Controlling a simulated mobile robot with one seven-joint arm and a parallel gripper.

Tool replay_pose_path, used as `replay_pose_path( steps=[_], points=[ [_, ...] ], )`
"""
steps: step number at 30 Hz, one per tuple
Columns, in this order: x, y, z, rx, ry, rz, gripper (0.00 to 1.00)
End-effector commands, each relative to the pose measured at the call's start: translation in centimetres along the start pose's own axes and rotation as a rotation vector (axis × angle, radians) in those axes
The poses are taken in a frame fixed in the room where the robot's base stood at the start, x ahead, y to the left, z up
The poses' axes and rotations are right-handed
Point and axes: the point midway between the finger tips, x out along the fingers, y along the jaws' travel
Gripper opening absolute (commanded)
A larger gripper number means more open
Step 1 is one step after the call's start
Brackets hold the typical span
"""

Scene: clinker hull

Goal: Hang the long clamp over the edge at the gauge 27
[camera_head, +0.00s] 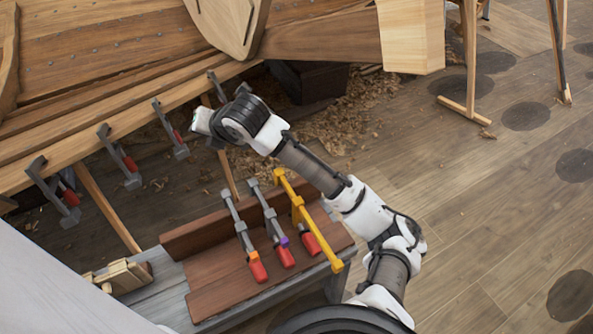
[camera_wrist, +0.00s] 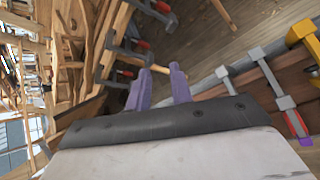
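Three clamps lie side by side on the brown board of the bench in the head view: a grey one with an orange band (camera_head: 240,227), a grey one with a purple band (camera_head: 269,214), and a yellow one (camera_head: 297,207), which looks the longest. The yellow clamp (camera_wrist: 303,32) and purple-banded clamp (camera_wrist: 286,102) also show at the right of the wrist view. My gripper (camera_wrist: 160,72) is open and empty, its purple fingers apart. In the head view its wrist is beside the hull edge (camera_head: 88,147), above and left of the bench clamps. No gauge 27 marking is readable.
Several red-handled grey clamps (camera_head: 118,157) hang along the hull edge, with gaps between them. Wooden blocks (camera_head: 122,276) lie at the left of the grey bench (camera_head: 172,290). A trestle leg (camera_head: 470,60) stands at upper right. The floor at right is mostly clear.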

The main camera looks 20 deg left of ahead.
Motion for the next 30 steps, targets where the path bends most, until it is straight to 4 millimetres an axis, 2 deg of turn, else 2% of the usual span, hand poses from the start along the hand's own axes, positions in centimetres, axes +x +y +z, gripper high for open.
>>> replay_pose_path(
  steps=[1,3,6,10,13,17,30],
  points=[
    [-0.3,-4.4,-0.2,-0.081,0.074,-0.126,0.22],
    [-1.0,-9.8,-1.4,-0.192,0.204,-0.26,0.22],
    [-3.0,-16.0,-3.0,-0.314,0.394,-0.391,0.22],
    [-5.7,-21.3,-4.9,-0.409,0.595,-0.471,0.22],
    [-7.1,-23.4,-5.7,-0.449,0.689,-0.492,0.22],
    [-7.7,-24.5,-6.3,-0.467,0.737,-0.498,0.22],
    [-5.3,-26.6,-8.2,-0.469,0.737,-0.497,0.22]
  ],
)
